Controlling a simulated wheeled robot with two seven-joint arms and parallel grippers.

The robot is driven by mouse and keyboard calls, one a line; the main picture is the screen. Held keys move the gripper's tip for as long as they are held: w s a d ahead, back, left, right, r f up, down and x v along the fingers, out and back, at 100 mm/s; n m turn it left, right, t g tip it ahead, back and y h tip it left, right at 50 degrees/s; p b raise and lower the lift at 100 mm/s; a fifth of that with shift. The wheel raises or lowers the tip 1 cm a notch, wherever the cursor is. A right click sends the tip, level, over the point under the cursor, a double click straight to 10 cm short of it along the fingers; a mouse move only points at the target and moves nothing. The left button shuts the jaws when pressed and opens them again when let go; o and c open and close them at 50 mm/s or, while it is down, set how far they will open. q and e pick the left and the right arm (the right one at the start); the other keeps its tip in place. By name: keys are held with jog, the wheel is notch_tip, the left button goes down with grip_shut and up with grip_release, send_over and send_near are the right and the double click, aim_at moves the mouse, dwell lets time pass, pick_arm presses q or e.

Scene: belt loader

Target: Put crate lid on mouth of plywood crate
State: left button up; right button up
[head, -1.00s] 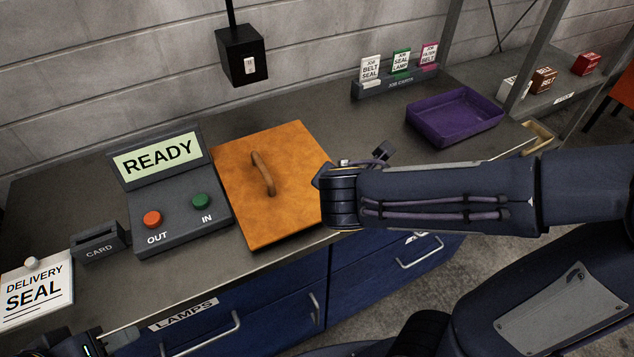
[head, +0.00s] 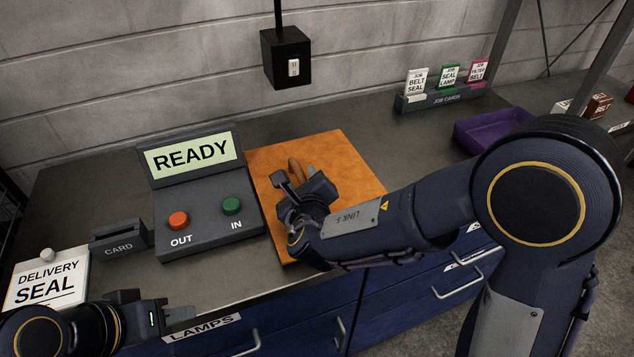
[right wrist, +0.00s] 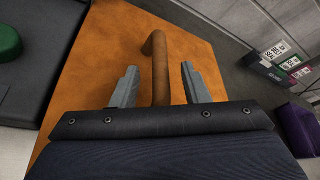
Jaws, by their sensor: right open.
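The crate lid (head: 335,160) is a flat orange-brown wooden board lying on the grey bench, right of the READY console. Its curved wooden handle (head: 297,170) stands up from the middle and is partly hidden by my right gripper in the head view. My right gripper (head: 290,180) is over the lid at the handle. In the right wrist view its two fingers (right wrist: 156,85) are apart, with the handle (right wrist: 159,65) between or just beyond them. My left gripper (head: 150,315) is low at the left by the bench's front edge; its jaws are unclear. The plywood crate is not seen.
The READY console (head: 200,200) stands left of the lid, with a card slot (head: 120,243) and a DELIVERY SEAL sign (head: 45,280) further left. A purple tray (head: 490,130) and job-card rack (head: 440,97) are at the back right. Blue drawers (head: 400,300) are below.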

jog(key=shift+x, duration=1.1)
grip_shut()
